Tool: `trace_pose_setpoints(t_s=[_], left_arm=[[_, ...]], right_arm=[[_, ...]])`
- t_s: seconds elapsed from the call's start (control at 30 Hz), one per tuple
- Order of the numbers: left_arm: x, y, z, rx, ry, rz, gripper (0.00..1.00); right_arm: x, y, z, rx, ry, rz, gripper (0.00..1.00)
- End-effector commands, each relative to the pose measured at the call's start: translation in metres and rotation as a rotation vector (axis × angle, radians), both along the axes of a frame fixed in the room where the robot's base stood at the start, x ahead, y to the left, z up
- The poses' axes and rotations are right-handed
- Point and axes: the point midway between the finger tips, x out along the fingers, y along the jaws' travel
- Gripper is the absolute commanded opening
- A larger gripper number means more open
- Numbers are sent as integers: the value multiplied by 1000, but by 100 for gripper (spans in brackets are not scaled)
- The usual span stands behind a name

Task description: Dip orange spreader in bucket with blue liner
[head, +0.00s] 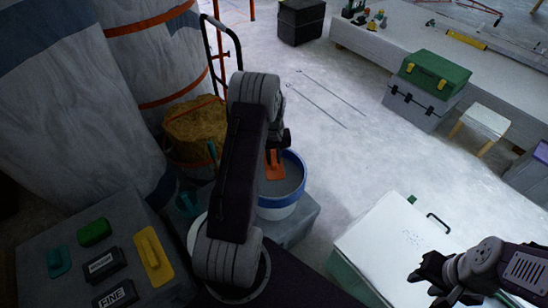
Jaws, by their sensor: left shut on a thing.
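The orange spreader (274,166) is at the bucket with the blue liner (279,213). My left gripper (277,148) is shut on it, with the arm reaching across the middle of the view. The spreader overlaps the left inside of the bucket's opening, above or in the grey contents; I cannot tell whether it touches them. The bucket is white with a blue rim and stands on a grey block. My arm hides its left side. My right gripper (432,280) looks open and empty, at lower right over a white panel.
A grey box (35,250) at lower left bears a yellow float (152,255), a green block (94,232) and black blocks, one marked FINE. A straw-coloured bale (195,128) and large wrapped columns stand behind. A white panel (385,250) lies right. The floor between is mostly clear.

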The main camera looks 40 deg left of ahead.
Motion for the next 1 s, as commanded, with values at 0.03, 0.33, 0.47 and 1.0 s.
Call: trace_pose_setpoints(t_s=[0.03,0.33,0.47,1.0], left_arm=[[0,0,-15,0,0,0,0],[0,0,-56,-1,1,0,0],[0,0,-76,-1,1,0,0],[0,0,-101,1,-1,0,0]], right_arm=[[0,0,-15,0,0,0,36],[0,0,-43,0,0,0,36],[0,0,-53,0,0,0,36],[0,0,-64,0,0,0,36]])
